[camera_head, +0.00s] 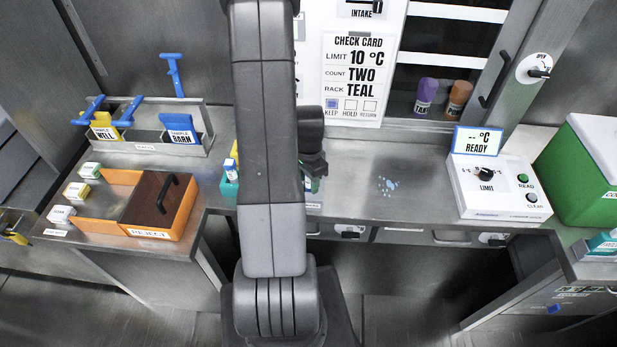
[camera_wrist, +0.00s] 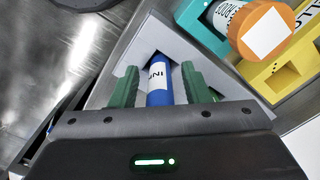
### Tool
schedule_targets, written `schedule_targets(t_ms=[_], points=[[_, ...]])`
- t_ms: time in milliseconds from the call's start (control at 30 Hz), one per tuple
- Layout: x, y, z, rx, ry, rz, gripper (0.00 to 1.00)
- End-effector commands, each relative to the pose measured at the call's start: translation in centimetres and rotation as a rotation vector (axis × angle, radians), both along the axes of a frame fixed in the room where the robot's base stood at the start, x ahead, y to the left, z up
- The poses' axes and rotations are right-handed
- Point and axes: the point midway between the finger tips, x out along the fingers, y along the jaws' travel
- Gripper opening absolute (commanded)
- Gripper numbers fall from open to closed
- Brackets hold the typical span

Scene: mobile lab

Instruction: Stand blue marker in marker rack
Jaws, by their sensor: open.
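In the wrist view a blue cylinder with a white label, which looks like the blue marker (camera_wrist: 160,94), lies between the two green fingers of my gripper (camera_wrist: 159,70). The fingers are open, one on each side of it, with a narrow gap showing. Its far end is at a dark opening in a light grey block (camera_wrist: 118,85), which may be the marker rack; I cannot tell how deep it sits. In the head view my arm hides most of this spot, and only part of my gripper (camera_head: 314,165) shows.
Beside the grey block are a teal holder (camera_wrist: 190,17) with an orange-capped bottle (camera_wrist: 268,33) and a yellow holder (camera_wrist: 283,82). In the head view, an orange reject box (camera_head: 112,222) stands left and a white limit device (camera_head: 497,188) right. The counter between has a small spill (camera_head: 388,186).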

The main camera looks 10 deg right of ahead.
Motion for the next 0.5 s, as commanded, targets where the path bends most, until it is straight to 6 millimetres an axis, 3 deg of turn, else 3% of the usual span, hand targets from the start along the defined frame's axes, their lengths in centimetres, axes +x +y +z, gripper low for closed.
schedule_targets(t_ms=[233, 500], points=[[0.1, 0.0, 1.4, 0.000, -0.004, 0.000, 0.43], [0.1, 0.0, 5.6, -0.001, -0.006, 0.000, 0.43]])
